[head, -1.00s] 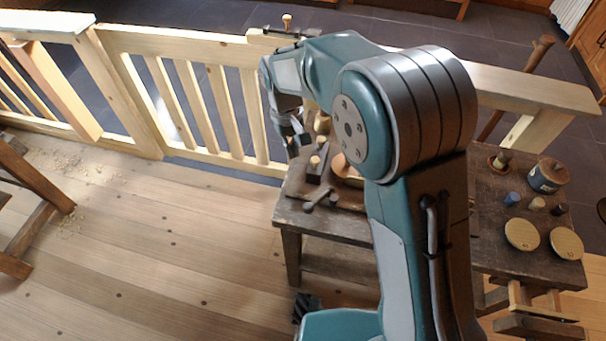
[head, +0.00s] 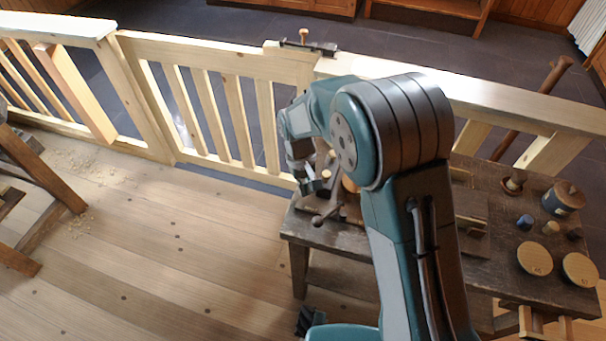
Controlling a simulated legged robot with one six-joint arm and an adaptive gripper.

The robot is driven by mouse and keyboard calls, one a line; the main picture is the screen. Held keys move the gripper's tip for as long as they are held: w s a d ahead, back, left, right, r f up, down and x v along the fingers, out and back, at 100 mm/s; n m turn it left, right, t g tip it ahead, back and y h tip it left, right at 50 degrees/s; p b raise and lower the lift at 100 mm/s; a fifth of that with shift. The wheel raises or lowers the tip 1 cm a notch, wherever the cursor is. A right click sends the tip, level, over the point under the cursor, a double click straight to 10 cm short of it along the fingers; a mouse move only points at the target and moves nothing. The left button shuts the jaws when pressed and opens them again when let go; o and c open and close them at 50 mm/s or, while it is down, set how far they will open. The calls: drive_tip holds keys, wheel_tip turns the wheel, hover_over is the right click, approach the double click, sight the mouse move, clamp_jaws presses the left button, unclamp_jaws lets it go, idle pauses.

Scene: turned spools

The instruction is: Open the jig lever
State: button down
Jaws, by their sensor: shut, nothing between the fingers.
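The jig stands on the left end of the dark wooden bench (head: 310,236) and is partly hidden by my arm. A dark lever with rounded ends (head: 326,217) lies low near the bench's front left edge; I take it to be the jig lever. My gripper (head: 312,187) points down just behind and above this lever. It is shut and holds nothing. A small gap seems to show between the fingertips and the lever, but I cannot tell whether they touch. A light-topped peg (head: 326,174) shows just right of the fingers.
A wooden fence with a gate (head: 220,110) runs behind the bench. A latch with a wooden knob (head: 304,37) sits on its top rail. On the bench's right are a blue-banded pot (head: 563,199), small spools and two round discs (head: 534,258).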

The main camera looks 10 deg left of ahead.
sight(329, 213)
drive_tip(key=shift+x, duration=1.05)
drive_tip(key=shift+s+d, duration=0.75)
drive_tip(key=shift+s, duration=0.25)
drive_tip(key=shift+s+d+f, duration=0.2)
drive_tip(key=shift+s+d, duration=0.25)
drive_tip(key=shift+s, duration=0.1)
